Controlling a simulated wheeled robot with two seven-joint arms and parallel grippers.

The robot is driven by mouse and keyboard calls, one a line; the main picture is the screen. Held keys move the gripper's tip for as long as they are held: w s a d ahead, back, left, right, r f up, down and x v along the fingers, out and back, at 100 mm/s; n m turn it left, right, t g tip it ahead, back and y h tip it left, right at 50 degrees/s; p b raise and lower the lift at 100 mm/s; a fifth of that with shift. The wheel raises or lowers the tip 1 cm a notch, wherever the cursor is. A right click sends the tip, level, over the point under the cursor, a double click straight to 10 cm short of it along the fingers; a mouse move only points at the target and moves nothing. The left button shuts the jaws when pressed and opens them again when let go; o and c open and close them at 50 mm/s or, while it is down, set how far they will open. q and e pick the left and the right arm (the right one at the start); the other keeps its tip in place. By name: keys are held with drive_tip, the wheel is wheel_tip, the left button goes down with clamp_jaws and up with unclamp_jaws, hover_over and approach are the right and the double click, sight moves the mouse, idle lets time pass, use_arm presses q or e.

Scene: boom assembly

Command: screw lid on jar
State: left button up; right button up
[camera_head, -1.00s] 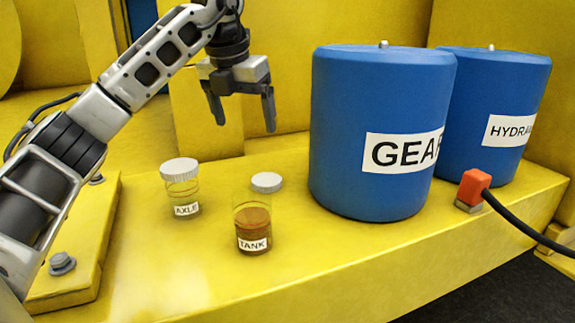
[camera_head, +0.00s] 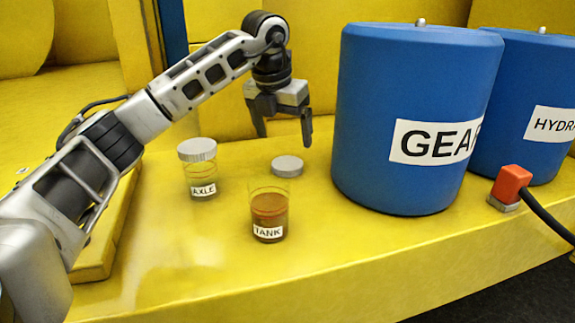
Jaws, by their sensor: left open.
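The jar labelled TANK (camera_head: 269,216) stands upright on the yellow surface, open at the top and partly filled with brown liquid. A loose grey lid (camera_head: 287,166) lies on the surface just behind it, apart from the jar. A second jar labelled AXLE (camera_head: 201,180) stands to the left with a grey lid (camera_head: 197,150) on its top. My left gripper (camera_head: 283,141) is open and empty, fingers pointing down, above and just behind the loose lid. My right gripper is not in view.
A big blue drum labelled GEAR (camera_head: 415,110) stands to the right, with another blue drum marked HYDR (camera_head: 535,105) behind it. A red block with a black cable (camera_head: 511,185) sits at the right. The yellow ledge (camera_head: 330,255) is clear in front of the jars.

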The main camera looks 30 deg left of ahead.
sight(287, 163)
use_arm(q)
drive_tip(key=shift+x, duration=1)
drive_tip(key=shift+x, duration=2.6)
drive_tip(key=shift+s, duration=0.15)
drive_tip(key=c, duration=1)
